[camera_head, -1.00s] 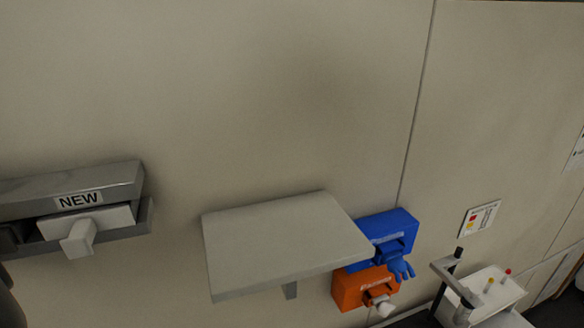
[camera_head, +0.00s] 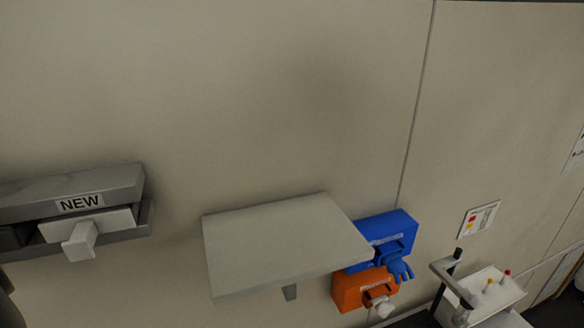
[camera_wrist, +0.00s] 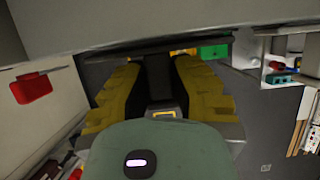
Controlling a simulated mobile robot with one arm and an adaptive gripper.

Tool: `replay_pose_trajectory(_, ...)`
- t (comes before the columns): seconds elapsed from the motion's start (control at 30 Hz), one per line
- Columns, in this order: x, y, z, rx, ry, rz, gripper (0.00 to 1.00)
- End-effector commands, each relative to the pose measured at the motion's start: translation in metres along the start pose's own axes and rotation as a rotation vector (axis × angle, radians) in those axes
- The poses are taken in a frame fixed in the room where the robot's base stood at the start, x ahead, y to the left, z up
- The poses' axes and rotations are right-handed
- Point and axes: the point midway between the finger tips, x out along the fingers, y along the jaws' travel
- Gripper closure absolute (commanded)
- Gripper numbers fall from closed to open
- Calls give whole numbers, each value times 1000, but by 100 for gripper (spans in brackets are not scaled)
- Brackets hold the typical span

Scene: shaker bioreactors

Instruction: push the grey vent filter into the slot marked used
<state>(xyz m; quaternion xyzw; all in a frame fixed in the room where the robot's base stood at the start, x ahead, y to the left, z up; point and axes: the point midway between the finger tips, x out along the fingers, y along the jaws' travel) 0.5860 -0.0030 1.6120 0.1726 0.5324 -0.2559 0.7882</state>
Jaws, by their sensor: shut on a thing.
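In the wrist view my gripper (camera_wrist: 158,62) has its two yellow-and-black fingers shut on a dark grey upright piece (camera_wrist: 158,78), which looks like the handle of the grey vent filter. In the head view a grey wall rack (camera_head: 100,180) at the left has a slot labelled NEW (camera_head: 79,203). A white filter (camera_head: 116,217) with a protruding handle sits in that slot. No slot marked used is readable. My gripper is outside the head view.
A bare shelf (camera_head: 280,240) juts from the wall right of the rack. Blue (camera_head: 388,226) and orange (camera_head: 352,289) dispensers hang beside it. A white tray (camera_head: 508,291) is at lower right. In the wrist view there is a red object (camera_wrist: 32,87) left and a green box (camera_wrist: 213,53) beyond.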

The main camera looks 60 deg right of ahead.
Motion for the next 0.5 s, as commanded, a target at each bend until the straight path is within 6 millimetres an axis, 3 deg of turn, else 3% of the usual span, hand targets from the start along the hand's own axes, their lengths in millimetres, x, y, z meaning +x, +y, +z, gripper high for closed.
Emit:
replay_pose_trajectory(0.23,1,-1,2,4,0,-2,100)
replay_pose_trajectory(0.27,1,-1,2,4,0,-2,73)
replay_pose_trajectory(0.5,1,-1,2,3,0,-1,51)
